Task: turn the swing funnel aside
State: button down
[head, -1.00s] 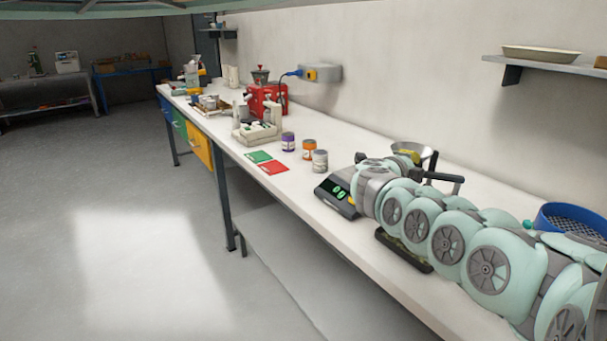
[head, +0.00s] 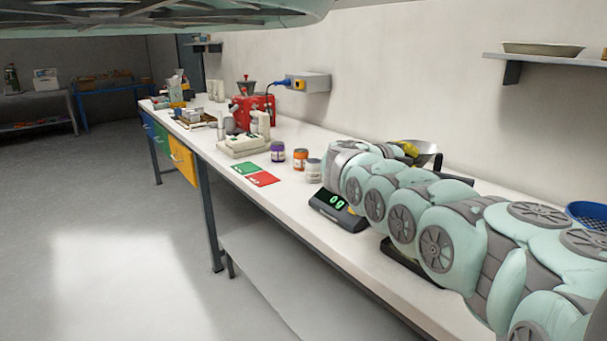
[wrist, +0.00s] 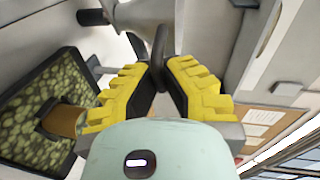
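The swing funnel (head: 426,148) is a grey metal cone above the bench, partly behind my arm in the head view. In the wrist view its grey cone (wrist: 140,17) shows at the top, beside a dark upright bar (wrist: 162,38). My gripper (wrist: 161,78) has yellow fingers with black pads. The pads close in on both sides of the dark bar, and the gripper appears shut on it. In the head view only a little yellow of the gripper (head: 406,147) shows behind my arm.
A scale (head: 338,209) with a lit green display stands at the bench's front edge. Jars (head: 300,158), green and red cards (head: 262,179) and a red machine (head: 252,110) lie farther left. A dark tray of green material (wrist: 38,118) lies left in the wrist view. A blue sieve (head: 588,213) is at right.

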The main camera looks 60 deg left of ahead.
jog(key=c, duration=1.1)
grip_release()
jog(key=shift+d, duration=0.1)
jog(key=shift+o, duration=0.2)
jog(key=v, duration=1.2)
